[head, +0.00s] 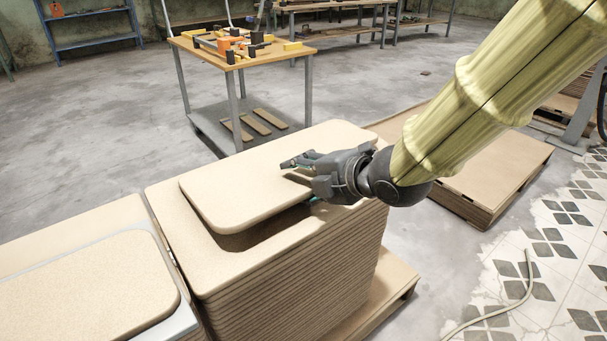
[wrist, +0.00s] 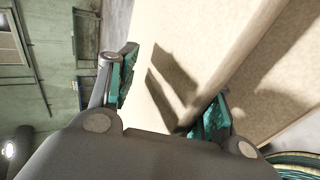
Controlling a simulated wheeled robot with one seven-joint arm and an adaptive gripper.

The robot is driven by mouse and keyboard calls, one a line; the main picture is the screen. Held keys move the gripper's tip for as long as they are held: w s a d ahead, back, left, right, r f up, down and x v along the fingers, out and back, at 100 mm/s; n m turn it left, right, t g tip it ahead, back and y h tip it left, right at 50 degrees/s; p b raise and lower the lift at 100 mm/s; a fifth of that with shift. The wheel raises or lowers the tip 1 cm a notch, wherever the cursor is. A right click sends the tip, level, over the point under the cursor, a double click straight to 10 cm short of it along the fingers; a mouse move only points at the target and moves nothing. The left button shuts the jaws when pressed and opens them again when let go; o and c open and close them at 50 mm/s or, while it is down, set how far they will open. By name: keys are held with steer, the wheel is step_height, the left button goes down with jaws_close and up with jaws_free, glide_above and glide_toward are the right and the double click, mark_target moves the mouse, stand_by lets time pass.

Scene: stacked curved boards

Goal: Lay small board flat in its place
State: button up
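The small board (head: 260,180), tan with rounded corners, is above the tall stack of larger curved boards (head: 290,285). A dark shadow under its front edge shows a gap there, so it is not flat on the stack at that side. My gripper (head: 293,165) is at its right side, one finger over the top face. In the wrist view the fingers of my gripper (wrist: 165,98) are spread wide. The upper finger is clear of the board face (wrist: 195,40), and the lower finger is at or under its edge. Contact there is hard to tell.
Another stack at the left bears a similar board (head: 90,285) on a pale grey layer. A low pallet with boards (head: 500,165) lies behind my arm. A work table (head: 240,50) with tools stands behind. Open concrete floor lies at the left.

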steer(key=shift+w+a+r+g+h+p, duration=0.15)
steer(key=shift+g+h+p, duration=0.35)
steer(key=shift+p, duration=1.65)
steer(key=shift+w+a+g+h+p, duration=0.3)
steer(key=shift+h+p, duration=0.2)
steer(key=shift+p, duration=1.65)
steer(key=shift+w+a+r+g+h+p, duration=0.15)
steer(key=shift+g+h+p, duration=0.35)
steer(key=shift+p, duration=1.65)
steer(key=shift+a+f+g+h+p, duration=0.1)
steer(key=shift+f+g+h+p, duration=0.25)
steer(key=shift+p, duration=1)
steer(key=shift+s+r+p, duration=0.1)
steer(key=shift+r+p, duration=0.25)
steer(key=shift+p, duration=0.05)
